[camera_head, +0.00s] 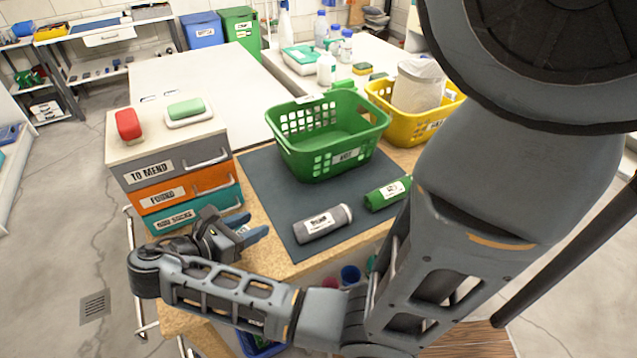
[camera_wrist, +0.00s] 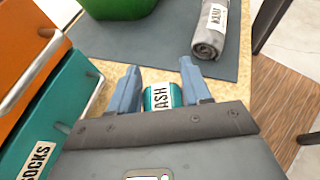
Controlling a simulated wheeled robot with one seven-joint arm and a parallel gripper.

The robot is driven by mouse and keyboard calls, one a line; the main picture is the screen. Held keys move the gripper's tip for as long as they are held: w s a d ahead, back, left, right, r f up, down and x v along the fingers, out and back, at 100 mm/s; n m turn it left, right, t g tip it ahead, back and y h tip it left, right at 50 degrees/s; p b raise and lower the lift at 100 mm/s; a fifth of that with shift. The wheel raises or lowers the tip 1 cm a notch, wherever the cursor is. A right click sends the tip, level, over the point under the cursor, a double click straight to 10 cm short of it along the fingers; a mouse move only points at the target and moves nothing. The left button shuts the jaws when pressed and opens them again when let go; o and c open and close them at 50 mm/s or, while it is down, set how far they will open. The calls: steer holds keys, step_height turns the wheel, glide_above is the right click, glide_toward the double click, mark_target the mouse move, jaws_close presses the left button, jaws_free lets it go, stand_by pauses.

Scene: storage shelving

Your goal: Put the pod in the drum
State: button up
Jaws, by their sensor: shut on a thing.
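My gripper (camera_head: 247,227) is at the near left of the table, in front of the teal bottom drawer of the chest. In the wrist view its two blue fingers (camera_wrist: 159,68) are closed on a small teal thing (camera_wrist: 161,96) with a white label. The label reads "ASH", perhaps cut off; I take this thing to be the pod. I cannot make out any drum in either view.
A drawer chest (camera_head: 165,144) stands just left. A green basket (camera_head: 330,135), a grey roll (camera_head: 322,223) and a green roll (camera_head: 388,192) lie on the dark mat (camera_head: 268,178). A yellow basket (camera_head: 434,124) stands behind. Bare floor lies left.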

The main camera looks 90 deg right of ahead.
steer(key=f+b, duration=0.1)
steer(key=b, duration=0.1)
steer(key=shift+s+d+b, duration=0.3)
steer(key=shift+d, duration=0.1)
steer(key=s+d+b, duration=0.1)
steer(key=b, duration=0.2)
steer(key=shift+s+d+b, duration=0.1)
steer(key=shift+s+b, duration=0.05)
steer(key=shift+b, duration=0.25)
glide_above(305, 199)
steer(key=shift+r+p, duration=0.45)
steer(key=shift+f, duration=1.75)
steer(key=o, duration=1)
steer(key=shift+f, duration=0.1)
steer(key=shift+o, duration=0.2)
